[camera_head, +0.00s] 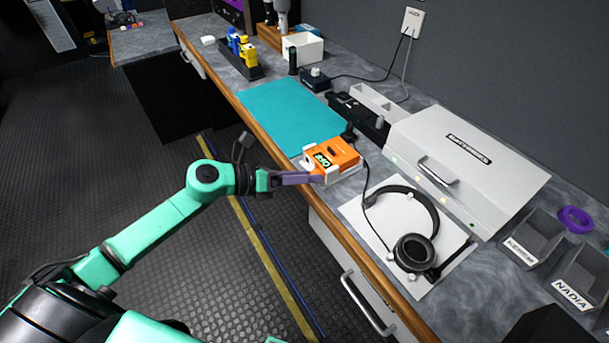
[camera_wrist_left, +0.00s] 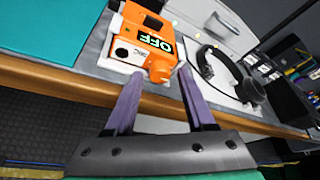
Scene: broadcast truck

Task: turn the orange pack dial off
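The orange pack (camera_head: 340,151) sits in a white cradle at the front edge of the counter, and also shows in the left wrist view (camera_wrist_left: 131,30). Its dark display (camera_wrist_left: 155,42) reads OFF in green. An orange dial (camera_wrist_left: 160,70) sticks out of its near face. My left gripper (camera_head: 311,177) is level with that face. In the left wrist view its two purple fingers (camera_wrist_left: 160,76) are apart, one on each side of the dial, with visible gaps. I cannot tell whether the tips reach past it. My right gripper is not in view.
A teal mat (camera_head: 285,112) lies left of the pack. Headphones (camera_head: 414,246) lie on a white sheet (camera_head: 376,236) to the right. A white case (camera_head: 465,165) stands behind. A drawer handle (camera_head: 366,303) projects below the counter. The floor before the counter is clear.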

